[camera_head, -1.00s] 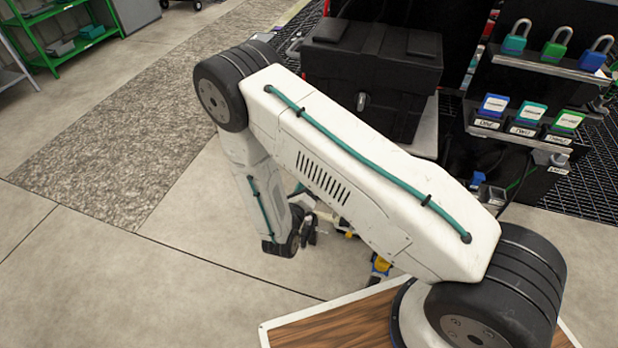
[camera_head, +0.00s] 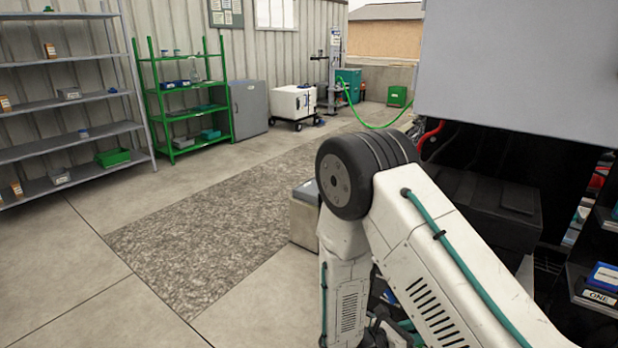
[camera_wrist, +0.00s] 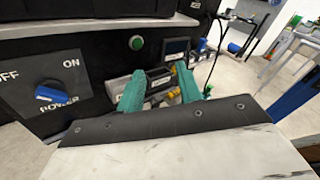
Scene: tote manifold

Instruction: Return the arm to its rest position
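My arm shows in the head view, a white bent arm with a black elbow joint and a teal cable. Its upper link runs to the lower right and its forearm hangs down from the elbow. The gripper end is at the bottom edge there, too cut off and cluttered to make out. In the wrist view my gripper (camera_wrist: 160,72) shows two teal fingers standing apart. Nothing is clearly held between them; a grey and black device with yellow parts (camera_wrist: 158,84) shows behind the gap.
A black panel with a blue power knob (camera_wrist: 50,94) and a green button (camera_wrist: 136,43) faces the wrist. A black case (camera_head: 485,205) and a grey cabinet (camera_head: 520,60) are at right in the head view. The floor at left is clear.

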